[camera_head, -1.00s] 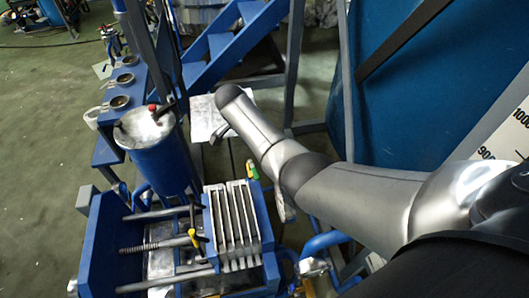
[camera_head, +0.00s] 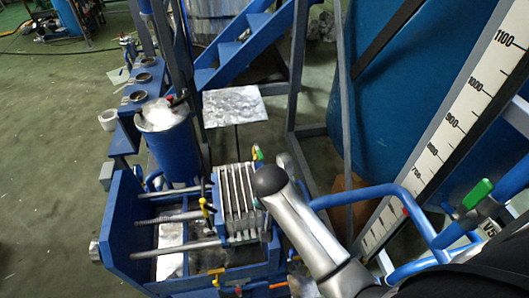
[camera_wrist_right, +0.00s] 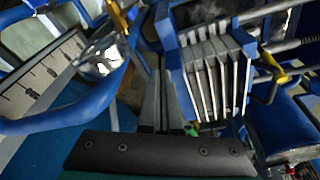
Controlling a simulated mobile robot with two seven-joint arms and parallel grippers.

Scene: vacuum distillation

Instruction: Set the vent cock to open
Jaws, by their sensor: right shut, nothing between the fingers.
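A valve with a green handle (camera_head: 478,193) stands on blue pipework at the right of the head view, by a label reading "V5". I cannot tell which of these is the vent cock. My right gripper (camera_wrist_right: 160,75) is shut and empty, beside the press plates in the wrist view. In the head view my right arm hides it. My left gripper is not in view.
The plate press (camera_head: 238,200) stands left of my right arm, with a blue cylinder (camera_head: 170,150) behind it. Blue pipe loops (camera_head: 385,190) and a numbered scale (camera_head: 460,110) lie to the right. A small metal-topped stand (camera_head: 232,106) is behind the press.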

